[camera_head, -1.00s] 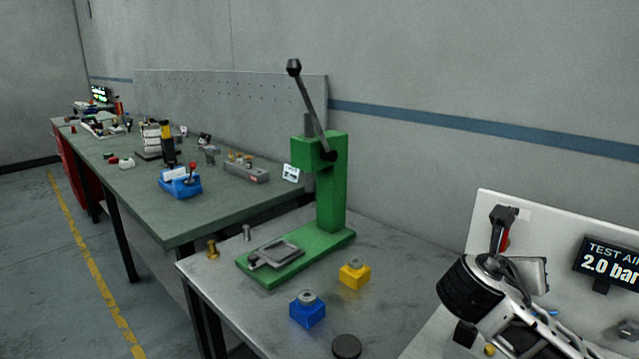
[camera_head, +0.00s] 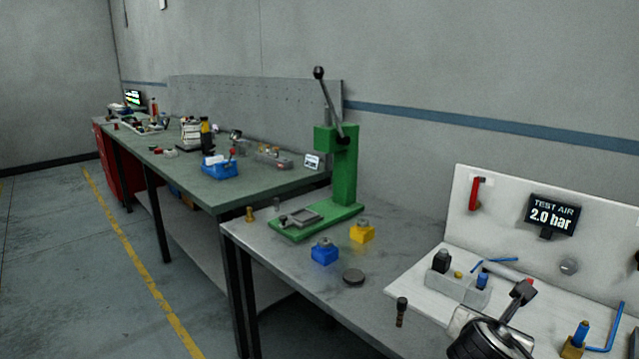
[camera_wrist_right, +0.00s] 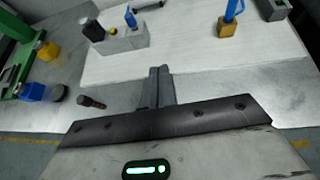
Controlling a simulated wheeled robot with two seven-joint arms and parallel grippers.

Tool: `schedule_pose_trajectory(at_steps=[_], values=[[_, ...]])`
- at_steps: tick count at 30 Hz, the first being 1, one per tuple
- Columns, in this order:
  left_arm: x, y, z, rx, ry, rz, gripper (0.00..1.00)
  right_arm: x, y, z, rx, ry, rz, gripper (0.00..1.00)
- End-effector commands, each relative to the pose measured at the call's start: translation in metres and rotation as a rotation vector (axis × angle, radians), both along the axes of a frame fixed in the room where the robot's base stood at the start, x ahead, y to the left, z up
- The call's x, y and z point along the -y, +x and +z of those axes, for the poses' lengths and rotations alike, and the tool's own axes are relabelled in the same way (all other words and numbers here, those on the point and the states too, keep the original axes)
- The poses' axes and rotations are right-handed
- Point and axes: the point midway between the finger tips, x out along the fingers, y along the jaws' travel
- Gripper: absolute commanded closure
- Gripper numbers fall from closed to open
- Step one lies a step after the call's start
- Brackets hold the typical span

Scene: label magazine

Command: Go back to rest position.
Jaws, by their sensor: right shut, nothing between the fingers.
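My right gripper (camera_head: 522,292) is at the lower right of the head view, over the front of the white test station. Its fingers are together with nothing between them, as the right wrist view (camera_wrist_right: 158,88) also shows. It touches no object that I can see. My left gripper is not in view.
A green arbor press (camera_head: 345,170) stands on the grey table (camera_head: 300,262), with a blue block (camera_head: 324,254) and yellow block (camera_head: 362,234) near it. The white station (camera_head: 412,280) holds a grey holder block (camera_head: 458,290). A dark-headed tool (camera_head: 401,310) is left of my gripper.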

Motion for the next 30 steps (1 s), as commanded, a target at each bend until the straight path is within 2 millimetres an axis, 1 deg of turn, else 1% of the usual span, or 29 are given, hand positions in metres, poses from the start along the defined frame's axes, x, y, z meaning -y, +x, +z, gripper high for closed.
schedule_pose_trajectory(at_steps=[1, 5, 6, 8, 9, 11, 12, 14, 15, 18, 21, 25, 30], values=[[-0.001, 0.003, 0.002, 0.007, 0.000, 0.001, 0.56, -0.011, -0.006, -0.021, 0.017, 0.094, 0.000, 1.00], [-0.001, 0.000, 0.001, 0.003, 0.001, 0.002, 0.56, -0.042, -0.022, -0.072, 0.090, 0.405, -0.040, 1.00], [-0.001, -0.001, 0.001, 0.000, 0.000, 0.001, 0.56, -0.054, -0.031, -0.090, 0.113, 0.528, -0.070, 1.00], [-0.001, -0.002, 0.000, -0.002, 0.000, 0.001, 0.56, -0.073, -0.048, -0.117, 0.148, 0.733, -0.138, 1.00], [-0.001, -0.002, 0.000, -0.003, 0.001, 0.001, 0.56, -0.086, -0.061, -0.135, 0.171, 0.884, -0.201, 1.00], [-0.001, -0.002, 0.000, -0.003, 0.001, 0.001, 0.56, -0.104, -0.084, -0.159, 0.206, 1.118, -0.324, 1.00], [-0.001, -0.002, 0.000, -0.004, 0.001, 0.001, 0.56, -0.114, -0.100, -0.173, 0.229, 1.278, -0.425, 1.00], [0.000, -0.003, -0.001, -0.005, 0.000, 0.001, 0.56, -0.127, -0.126, -0.190, 0.268, 1.500, -0.592, 1.00], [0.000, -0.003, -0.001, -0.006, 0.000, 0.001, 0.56, -0.133, -0.141, -0.198, 0.295, 1.633, -0.706, 1.00], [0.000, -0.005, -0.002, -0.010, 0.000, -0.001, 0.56, -0.142, -0.175, -0.211, 0.365, 1.899, -0.973, 1.00], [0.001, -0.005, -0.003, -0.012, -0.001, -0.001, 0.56, -0.143, -0.199, -0.216, 0.426, 2.070, -1.173, 1.00], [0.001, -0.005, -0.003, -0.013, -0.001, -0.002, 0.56, -0.142, -0.213, -0.218, 0.470, 2.176, -1.303, 1.00], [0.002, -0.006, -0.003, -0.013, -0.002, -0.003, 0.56, -0.142, -0.214, -0.218, 0.479, 2.196, -1.325, 1.00]])
